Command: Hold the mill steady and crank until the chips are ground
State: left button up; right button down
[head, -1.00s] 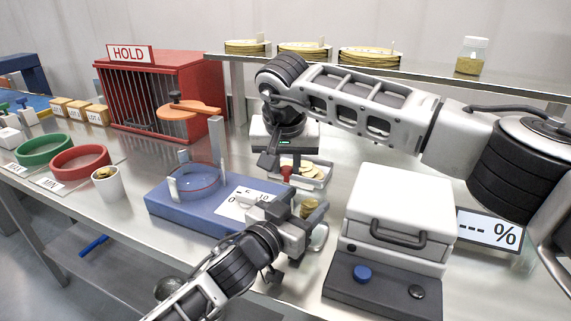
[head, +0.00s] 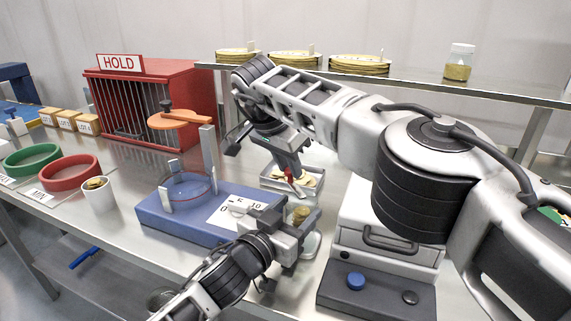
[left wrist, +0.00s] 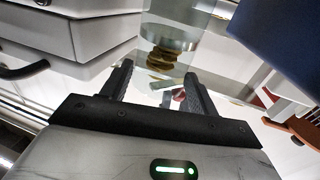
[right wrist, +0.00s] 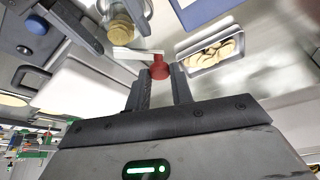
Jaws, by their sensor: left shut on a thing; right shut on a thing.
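The mill is a clear glass body with brown chips or grounds in it (head: 301,214). It stands on the steel table and also shows in the left wrist view (left wrist: 160,58) and the right wrist view (right wrist: 121,28). My left gripper (head: 303,234) is shut on the mill's clear body from the front. The crank is a pale bar (right wrist: 138,53) with a red knob (right wrist: 159,69). My right gripper (right wrist: 160,84) is shut on the red knob, which also shows in the head view (head: 289,177). The mill's lower part is partly hidden by my left gripper.
A tray of chips (head: 270,185) lies just behind the mill. A white cup (head: 99,198) and the red HOLD cage (head: 185,90) are further left.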

jog(key=shift+d, duration=0.15)
dwell(0.3)
jog(key=c, duration=1.2)
grip_release()
jog(key=shift+c, duration=0.2)
jog(key=v, duration=0.7)
jog(key=shift+r, duration=0.3)
jog(key=shift+s, duration=0.1)
